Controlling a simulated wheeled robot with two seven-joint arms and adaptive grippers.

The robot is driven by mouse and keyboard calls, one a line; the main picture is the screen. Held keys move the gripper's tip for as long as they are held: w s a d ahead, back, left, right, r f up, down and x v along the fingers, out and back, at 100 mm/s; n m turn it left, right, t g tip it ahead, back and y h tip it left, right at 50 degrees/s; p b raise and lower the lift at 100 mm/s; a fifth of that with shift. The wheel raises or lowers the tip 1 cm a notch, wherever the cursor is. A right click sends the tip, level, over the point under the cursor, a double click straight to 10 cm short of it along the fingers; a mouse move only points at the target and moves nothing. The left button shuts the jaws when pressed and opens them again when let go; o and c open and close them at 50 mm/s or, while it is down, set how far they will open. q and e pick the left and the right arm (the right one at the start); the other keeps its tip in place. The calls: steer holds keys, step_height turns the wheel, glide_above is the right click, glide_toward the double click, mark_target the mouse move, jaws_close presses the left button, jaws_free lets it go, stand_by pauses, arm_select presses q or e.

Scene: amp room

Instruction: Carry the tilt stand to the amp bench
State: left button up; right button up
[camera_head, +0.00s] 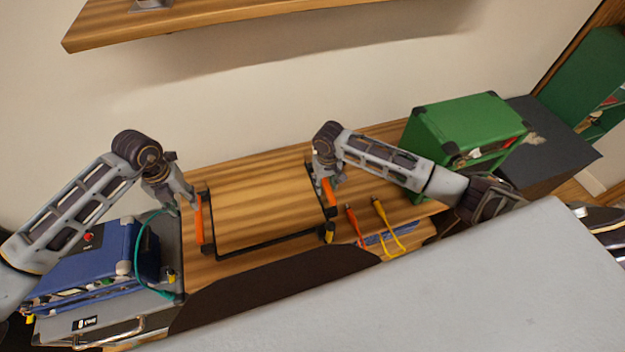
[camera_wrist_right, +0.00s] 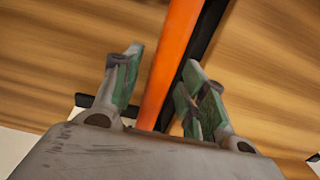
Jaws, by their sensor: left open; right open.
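The tilt stand (camera_head: 262,205) is a wooden panel with a black frame and an orange handle on each side. It rests on the wooden bench (camera_head: 185,262). My left gripper (camera_head: 191,200) is at the left orange handle (camera_head: 199,226), open. My right gripper (camera_head: 325,182) is at the right orange handle (camera_head: 328,191). In the right wrist view the orange handle (camera_wrist_right: 170,60) runs between the open fingers of my right gripper (camera_wrist_right: 160,88), beside the black frame. Whether the fingers touch it I cannot tell.
A blue amp (camera_head: 90,262) with a teal cable stands at the left. A green amp (camera_head: 465,130) stands at the back right. Orange and yellow cables (camera_head: 385,222) lie right of the stand. A wooden shelf (camera_head: 230,18) hangs above. A grey surface (camera_head: 430,285) fills the foreground.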

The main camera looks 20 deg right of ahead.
stand_by(0.4)
step_height(320, 180, up, 12)
stand_by(0.7)
steer(key=shift+d, duration=0.1)
stand_by(0.6)
